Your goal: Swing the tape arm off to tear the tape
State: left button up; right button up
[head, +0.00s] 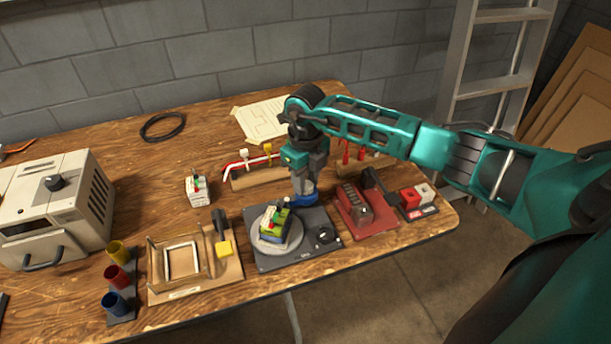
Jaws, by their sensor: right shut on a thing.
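A dark grey plate (325,257) with a round grey turntable (263,246) lies near the table's front edge. A block (274,224) with green, yellow and dark parts sits on the turntable. My right gripper (303,184) points down at the plate's back right side. It is shut on a blue piece (303,199), seemingly part of the tape arm; the gripper hides much of it. Whether a tape strip runs from it to the block is too small to tell. My left gripper is not in view.
Left of the plate are a wooden frame jig (182,290) and coloured cups (116,278). A red device (368,217) and a small tray with red and white blocks (420,213) stand right. Behind are a cable rack (258,179) and a white block (199,190).

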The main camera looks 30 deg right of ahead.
jog(key=m+p, duration=0.1)
jog(key=m, duration=0.4)
jog(key=shift+r+p, duration=0.1)
jog(key=shift+p, duration=0.25)
jog(key=shift+d+m, duration=0.1)
jog(key=shift+m, duration=0.8)
jog(key=shift+p, duration=0.3)
jog(key=o, duration=1)
jog(key=shift+o, duration=0.2)
notch_tip(320, 180, up, 13)
